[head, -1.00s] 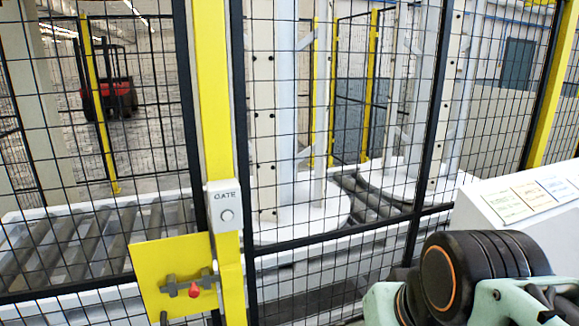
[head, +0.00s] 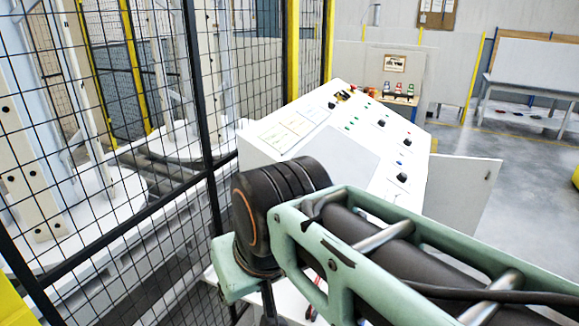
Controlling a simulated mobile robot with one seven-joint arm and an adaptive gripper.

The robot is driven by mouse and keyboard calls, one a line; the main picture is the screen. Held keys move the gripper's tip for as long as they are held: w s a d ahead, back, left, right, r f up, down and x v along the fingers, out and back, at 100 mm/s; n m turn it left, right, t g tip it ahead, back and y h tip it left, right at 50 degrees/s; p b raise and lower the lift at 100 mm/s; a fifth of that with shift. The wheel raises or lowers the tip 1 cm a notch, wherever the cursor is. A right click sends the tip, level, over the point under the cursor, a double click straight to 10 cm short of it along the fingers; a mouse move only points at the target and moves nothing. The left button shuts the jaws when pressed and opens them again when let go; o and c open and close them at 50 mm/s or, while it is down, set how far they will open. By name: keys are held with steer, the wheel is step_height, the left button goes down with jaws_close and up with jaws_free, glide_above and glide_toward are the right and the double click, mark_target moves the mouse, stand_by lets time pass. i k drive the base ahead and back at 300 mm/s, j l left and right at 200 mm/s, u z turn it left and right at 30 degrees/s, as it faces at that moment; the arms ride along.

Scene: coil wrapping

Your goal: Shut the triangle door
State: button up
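A white door panel (head: 465,190) stands swung out at the right side of a sloped white control console (head: 345,130). It has a small dark mark, perhaps a latch, near its upper right edge. I cannot tell whether this is the triangle door, as no triangle mark shows clearly. My green and black arm crosses the lower middle of the head view, in front of the console and partly over the door's lower left. My gripper does not show clearly; the arm and the bottom edge hide it.
A black mesh fence (head: 200,110) with yellow posts runs along the left, with white machinery and rollers behind it. A workbench (head: 530,90) stands at the back right. Grey floor (head: 530,160) is open to the right of the door panel.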

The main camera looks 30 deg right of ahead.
mark_target(457, 193)
steer(key=z, duration=1.3)
steer(key=l+z, duration=0.25)
steer(key=i+l+z, duration=0.4)
steer(key=l, duration=0.3)
steer(key=i+l+z, duration=0.1)
steer(key=l, duration=0.35)
steer(key=i+l+z, duration=0.15)
steer(key=i+l, duration=0.15)
steer(key=i+l+z, duration=0.1)
steer(key=i+l, duration=0.15)
steer(key=i, duration=1.35)
steer(key=i+l+z, duration=0.1)
steer(key=i+z, duration=0.2)
steer(key=i, duration=0.25)
steer(key=i+z, duration=0.3)
steer(key=i, duration=1.4)
steer(key=i+u, duration=0.4)
steer(key=i+l+u, duration=0.2)
steer(key=i+u, duration=0.2)
steer(key=i, duration=0.1)
